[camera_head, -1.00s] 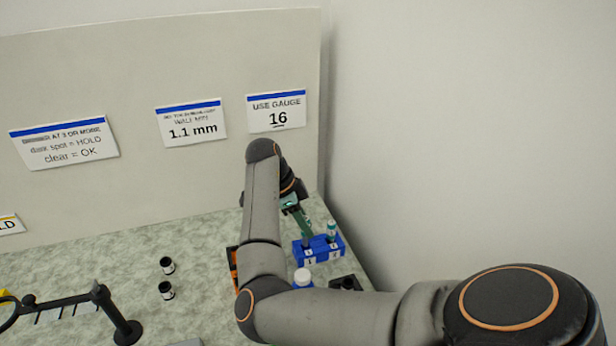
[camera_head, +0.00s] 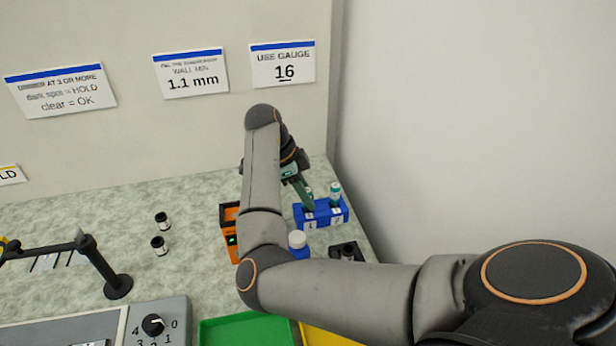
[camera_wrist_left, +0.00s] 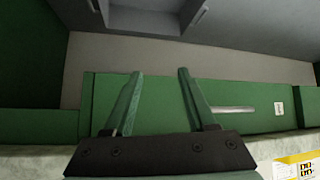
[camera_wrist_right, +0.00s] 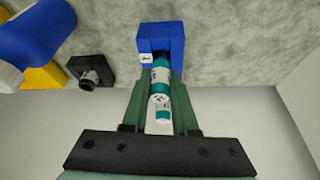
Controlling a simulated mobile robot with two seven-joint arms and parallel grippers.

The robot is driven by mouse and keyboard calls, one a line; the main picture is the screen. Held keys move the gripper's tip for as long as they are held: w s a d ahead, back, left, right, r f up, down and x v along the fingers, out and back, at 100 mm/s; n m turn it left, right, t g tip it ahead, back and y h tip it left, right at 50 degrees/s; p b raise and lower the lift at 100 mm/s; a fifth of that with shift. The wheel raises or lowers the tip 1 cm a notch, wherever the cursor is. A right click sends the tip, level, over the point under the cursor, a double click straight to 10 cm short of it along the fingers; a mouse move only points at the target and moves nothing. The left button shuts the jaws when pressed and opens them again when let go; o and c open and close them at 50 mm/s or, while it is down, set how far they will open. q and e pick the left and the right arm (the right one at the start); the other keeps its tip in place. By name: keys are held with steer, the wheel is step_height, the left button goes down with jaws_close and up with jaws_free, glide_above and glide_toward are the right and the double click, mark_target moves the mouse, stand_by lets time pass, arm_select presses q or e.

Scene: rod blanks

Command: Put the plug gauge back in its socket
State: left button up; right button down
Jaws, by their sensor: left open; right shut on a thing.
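The blue socket block (camera_head: 321,216) stands on the bench near the back right. My right gripper (camera_head: 309,206) points down at its left socket and is shut on a teal-and-white plug gauge (camera_wrist_right: 160,73). In the right wrist view the gauge lies between the fingers (camera_wrist_right: 161,80) at the blue block (camera_wrist_right: 160,37). How deep it sits in the socket is hidden. Another teal-topped gauge (camera_head: 335,190) stands upright in the right socket. My left gripper (camera_wrist_left: 160,73) is open and empty in the left wrist view; it is outside the head view.
A white-capped blue bottle (camera_head: 298,241), a black holder (camera_head: 346,252) and an orange device (camera_head: 230,238) are close to my right arm. Two small black cylinders (camera_head: 161,232) stand left. A green tray (camera_head: 245,331) and a grey dial box (camera_head: 160,318) lie in front.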

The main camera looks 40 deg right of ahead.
steer(key=c, duration=0.7)
jaws_free()
steer(key=shift+f, duration=0.1)
steer(key=p+v, duration=0.1)
steer(key=v, duration=1.1)
steer(key=shift+s, duration=0.1)
